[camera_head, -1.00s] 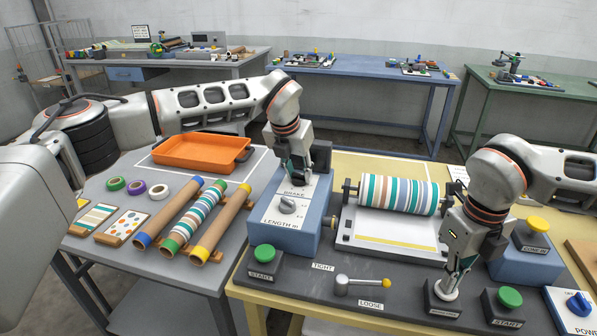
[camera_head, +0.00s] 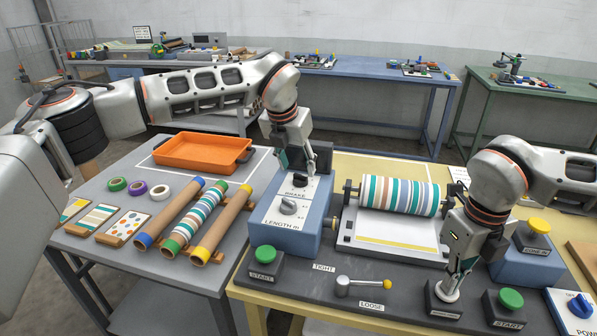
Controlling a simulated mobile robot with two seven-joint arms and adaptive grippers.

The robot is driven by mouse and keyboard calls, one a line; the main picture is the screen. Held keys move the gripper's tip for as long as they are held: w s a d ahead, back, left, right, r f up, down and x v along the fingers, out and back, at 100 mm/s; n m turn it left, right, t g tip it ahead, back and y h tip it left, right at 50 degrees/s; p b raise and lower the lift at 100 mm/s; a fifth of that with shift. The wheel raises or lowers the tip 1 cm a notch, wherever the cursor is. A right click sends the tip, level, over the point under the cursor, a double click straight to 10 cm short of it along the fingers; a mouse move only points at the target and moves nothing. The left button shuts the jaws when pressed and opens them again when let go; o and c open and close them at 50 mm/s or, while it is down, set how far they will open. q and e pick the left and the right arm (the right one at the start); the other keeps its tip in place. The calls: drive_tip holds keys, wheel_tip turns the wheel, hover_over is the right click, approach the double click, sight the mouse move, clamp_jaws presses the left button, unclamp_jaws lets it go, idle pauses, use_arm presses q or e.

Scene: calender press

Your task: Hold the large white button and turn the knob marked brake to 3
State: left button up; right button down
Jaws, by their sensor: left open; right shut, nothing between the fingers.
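The black brake knob (camera_head: 300,179) sits on top of the blue box (camera_head: 287,231), just behind the printed word BRAKE. Its setting is too small to read. My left gripper (camera_head: 297,164) is open just above and behind the knob, with its fingers apart and clear of it. The large white button (camera_head: 447,293) is on a dark block at the front right. My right gripper (camera_head: 455,275) is shut and points down, its tips on or just over the button's top. The tips hide part of the button, and I cannot tell if it is pressed in.
A grey LENGTH knob (camera_head: 288,206) is on the same box, in front of the brake knob. Green start buttons (camera_head: 265,254) (camera_head: 510,299) flank a lever with a yellow tip (camera_head: 386,284). The striped roller (camera_head: 398,196) lies between my grippers. An orange tray (camera_head: 196,151) stands left.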

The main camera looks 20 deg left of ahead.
use_arm(q)
drive_tip(key=v, duration=0.8)
use_arm(e)
drive_tip(key=shift+s+f, duration=0.15)
drive_tip(key=shift+f, duration=0.15)
drive_tip(key=shift+r+p, duration=1.15)
drive_tip(key=shift+r, duration=0.7)
use_arm(q)
wheel_tip(320, 180, up, 8)
drive_tip(key=p, duration=0.2)
drive_tip(key=shift+s+r+p, duration=0.2)
drive_tip(key=shift+s+p, duration=0.1)
drive_tip(key=shift+p, duration=0.1)
use_arm(e)
wheel_tip(320, 180, up, 4)
drive_tip(key=shift+r, duration=0.15)
